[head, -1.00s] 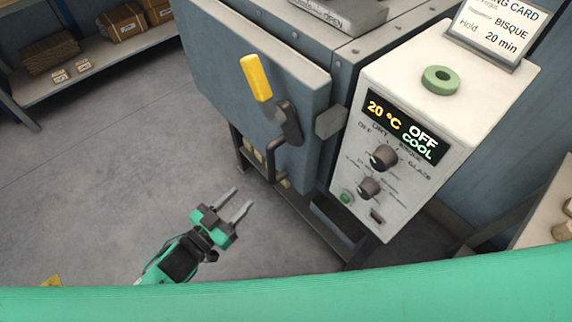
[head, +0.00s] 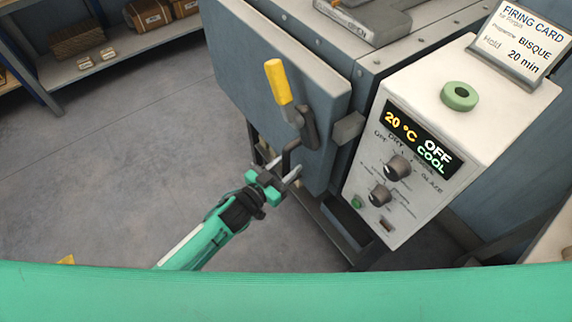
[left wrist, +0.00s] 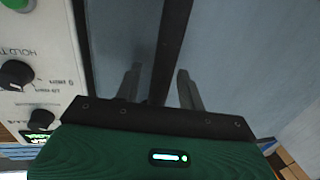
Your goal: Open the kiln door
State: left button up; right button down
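The blue-grey kiln door (head: 265,75) looks closed against the kiln body in the head view. A latch lever with a yellow grip (head: 278,82) points up on the door, its dark base near a metal catch block (head: 348,128). Below it is a dark bar handle (head: 289,152). My left gripper (head: 287,166) is open at the lower part of this handle. In the left wrist view the dark bar (left wrist: 170,45) runs between the two spread fingers (left wrist: 160,72), with a gap to the left finger; contact with the right one is unclear. My right gripper is out of view.
The white control box (head: 410,165) beside the door reads 20 °C, OFF, COOL; a green ring (head: 459,96) lies on top near the firing card (head: 515,45). A shelf (head: 120,60) stands at the back left.

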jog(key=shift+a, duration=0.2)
pick_arm(q)
grip_shut()
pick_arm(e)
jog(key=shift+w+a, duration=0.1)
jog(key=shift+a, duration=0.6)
pick_arm(q)
jog(key=shift+a, duration=0.1)
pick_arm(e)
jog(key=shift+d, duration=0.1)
